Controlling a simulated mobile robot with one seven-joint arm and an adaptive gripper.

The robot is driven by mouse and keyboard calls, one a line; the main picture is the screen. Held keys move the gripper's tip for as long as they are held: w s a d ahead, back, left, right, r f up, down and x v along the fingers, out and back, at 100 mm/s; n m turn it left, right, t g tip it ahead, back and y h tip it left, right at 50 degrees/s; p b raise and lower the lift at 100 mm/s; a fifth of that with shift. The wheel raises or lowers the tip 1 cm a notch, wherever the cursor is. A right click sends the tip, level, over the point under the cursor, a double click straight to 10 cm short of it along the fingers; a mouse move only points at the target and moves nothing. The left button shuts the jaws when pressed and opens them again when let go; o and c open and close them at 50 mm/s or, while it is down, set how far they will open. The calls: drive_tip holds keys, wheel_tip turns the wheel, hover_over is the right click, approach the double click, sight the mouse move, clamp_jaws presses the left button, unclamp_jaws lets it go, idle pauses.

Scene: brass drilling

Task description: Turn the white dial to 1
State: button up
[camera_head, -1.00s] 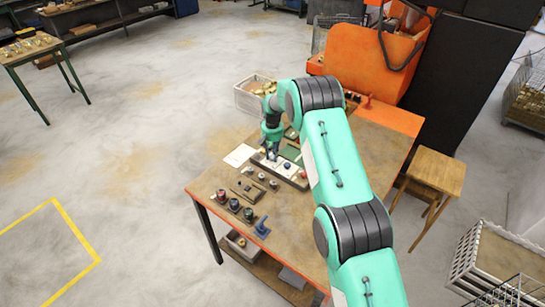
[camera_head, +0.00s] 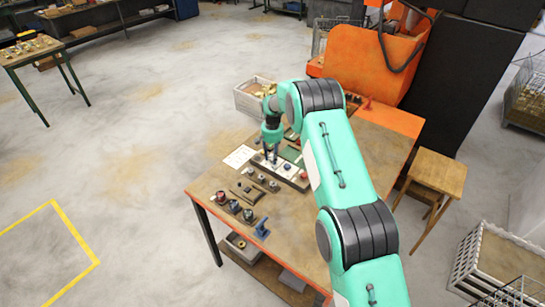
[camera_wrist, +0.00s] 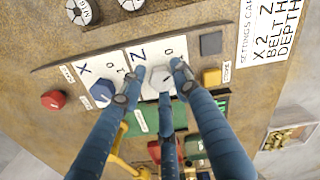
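The white dial (camera_wrist: 152,86) sits on the white panel marked Z (camera_wrist: 146,58) in the wrist view, partly hidden by my fingers. My gripper (camera_wrist: 160,80) has its three fingers spread around the dial, with fingertips close at its sides; I cannot tell whether they touch it. The head view shows my gripper (camera_head: 271,157) low over the control strip (camera_head: 298,181) on the table, hiding the dial there. A blue dial (camera_wrist: 102,91) is on the adjacent panel marked X (camera_wrist: 85,72). The white dial's pointer direction is not clear.
A red knob (camera_wrist: 53,100) lies beyond the blue dial, and a dark square button (camera_wrist: 211,43) is on the other side. A settings card (camera_wrist: 268,30) lies beside the strip. More knobs (camera_head: 234,206) stand near the table's front left edge.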

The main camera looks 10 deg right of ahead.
sight(272, 157)
drive_tip(key=shift+o, duration=0.6)
drive_tip(key=shift+r, duration=0.15)
drive_tip(key=shift+w+r, duration=0.1)
drive_tip(key=shift+r, duration=0.1)
wheel_tip(272, 157, up, 11)
drive_tip(key=shift+r, duration=0.15)
idle(0.4)
